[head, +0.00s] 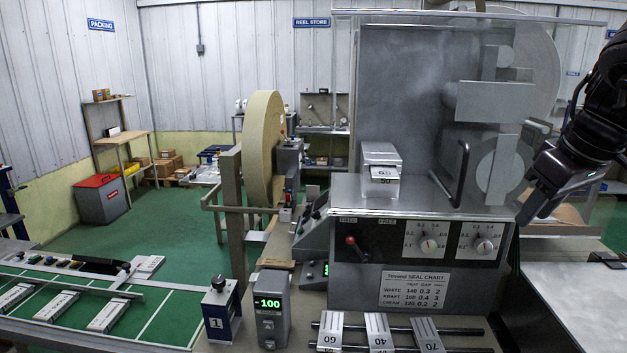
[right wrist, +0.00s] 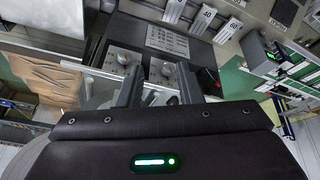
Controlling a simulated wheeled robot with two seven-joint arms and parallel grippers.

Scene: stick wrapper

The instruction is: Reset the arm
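My right gripper (head: 535,203) hangs at the right side of the head view, with its black arm coming in from the upper right. Its fingers point down and left, beside the right edge of the grey sealing machine (head: 345,240). In the right wrist view the two dark fingers of the right gripper (right wrist: 158,78) stand apart with nothing between them. The machine's dial panel shows beyond them. My left gripper is in neither view.
A clear guard (head: 400,80) rises above the machine. Rails with number blocks (head: 379,333) lie in front. A green tray (head: 60,330) with white sticks is at left. A large tan reel (head: 262,150) stands behind. A pale bare surface (head: 560,300) lies at right.

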